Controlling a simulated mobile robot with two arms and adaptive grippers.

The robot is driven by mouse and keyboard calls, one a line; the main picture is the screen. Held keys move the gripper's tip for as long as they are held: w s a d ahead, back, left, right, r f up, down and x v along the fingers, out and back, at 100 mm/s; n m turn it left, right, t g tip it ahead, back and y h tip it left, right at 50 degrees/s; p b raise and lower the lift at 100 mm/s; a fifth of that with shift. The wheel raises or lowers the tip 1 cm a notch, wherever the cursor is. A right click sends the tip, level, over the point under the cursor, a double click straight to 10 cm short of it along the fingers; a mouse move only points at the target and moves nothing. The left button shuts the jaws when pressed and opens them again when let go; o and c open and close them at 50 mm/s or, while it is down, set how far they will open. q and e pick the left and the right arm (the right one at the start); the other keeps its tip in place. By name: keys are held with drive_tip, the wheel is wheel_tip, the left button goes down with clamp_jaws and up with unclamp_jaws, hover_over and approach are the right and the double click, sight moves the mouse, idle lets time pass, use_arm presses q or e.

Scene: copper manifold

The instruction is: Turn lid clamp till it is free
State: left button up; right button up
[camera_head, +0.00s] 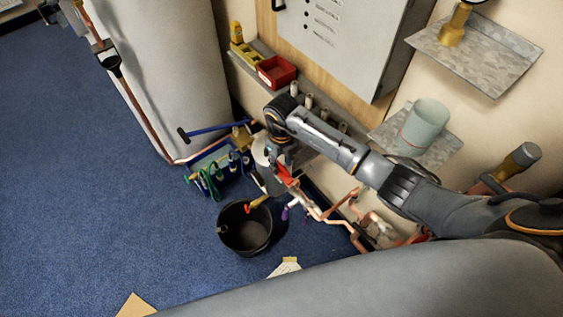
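My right arm comes in from the right, and its gripper (272,181) points down above and beside the black bucket. The fingers are small and partly hidden by the wrist, so I cannot tell whether they are open or shut, or on what. A pale round vessel (260,151) shows just left of the wrist, mostly hidden behind it. A red part (286,175) lies close to the gripper; I cannot tell whether it touches. I cannot make out the lid clamp for certain. My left gripper is not seen.
A black bucket (232,238) stands on the blue carpet. Copper pipes (340,220) run low to the right of the gripper. A blue rack (213,168) with green hoses stands left. Shelves, a red bin (277,72) and a grey cabinet (345,35) line the wall. The left floor is clear.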

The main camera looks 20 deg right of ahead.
drive_tip(key=shift+f, duration=0.4)
clamp_jaws()
